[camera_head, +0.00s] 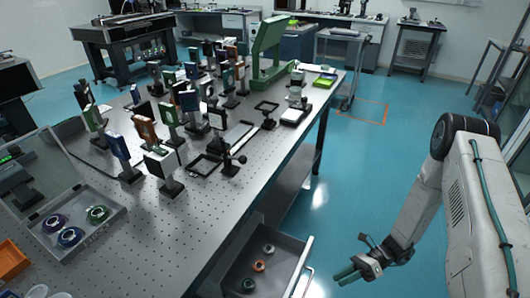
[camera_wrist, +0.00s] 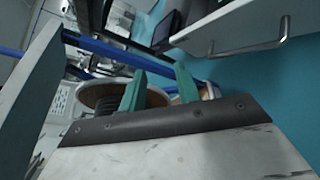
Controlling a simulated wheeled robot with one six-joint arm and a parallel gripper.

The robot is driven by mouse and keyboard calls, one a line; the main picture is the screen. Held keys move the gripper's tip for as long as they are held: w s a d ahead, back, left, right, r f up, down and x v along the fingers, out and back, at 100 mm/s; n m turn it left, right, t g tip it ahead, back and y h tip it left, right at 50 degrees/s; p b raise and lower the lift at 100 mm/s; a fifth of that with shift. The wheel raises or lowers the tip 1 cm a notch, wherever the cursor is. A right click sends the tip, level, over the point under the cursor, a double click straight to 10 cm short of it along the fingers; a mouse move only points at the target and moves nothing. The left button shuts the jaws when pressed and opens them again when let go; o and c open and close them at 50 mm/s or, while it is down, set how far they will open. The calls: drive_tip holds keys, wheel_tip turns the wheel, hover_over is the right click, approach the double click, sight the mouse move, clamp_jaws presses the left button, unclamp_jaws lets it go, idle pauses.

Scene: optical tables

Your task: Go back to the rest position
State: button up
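My gripper (camera_head: 347,275) shows in the head view at the lower right, over the blue floor and to the right of the open drawer. Its two green fingers also show in the wrist view (camera_wrist: 160,88), standing apart with nothing seen between them. The arm hangs from the right side of the head view, bent downward, with the gripper pointing left toward the drawer side of the optical table (camera_head: 225,215). The gripper is apart from the table and the drawer.
An open drawer (camera_head: 292,250) with several small rings juts from the table's right side, near my gripper. Several mounted optics and a green stand (camera_head: 268,50) stand on the table. An open case (camera_head: 65,250) lies at left. Blue floor (camera_head: 370,170) is clear to the right.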

drive_tip(key=s+d+r+n+g+h, duration=0.2)
drive_tip(key=r+n+h, duration=0.6)
drive_tip(key=r+n, duration=1.3)
drive_tip(key=s+r+n+t+h, duration=0.1)
drive_tip(key=s+r+t+h, duration=0.2)
drive_tip(key=r, duration=1.1)
drive_tip(key=s+r+n+t+h, duration=0.1)
drive_tip(key=s+r+t+h, duration=0.2)
drive_tip(key=s+r, duration=0.6)
wheel_tip(320, 180, up, 5)
drive_tip(key=t, duration=0.2)
drive_tip(key=shift+s+a+r+t, duration=0.15)
drive_tip(key=shift+s+a+t, duration=0.05)
drive_tip(key=shift+s+t, duration=0.1)
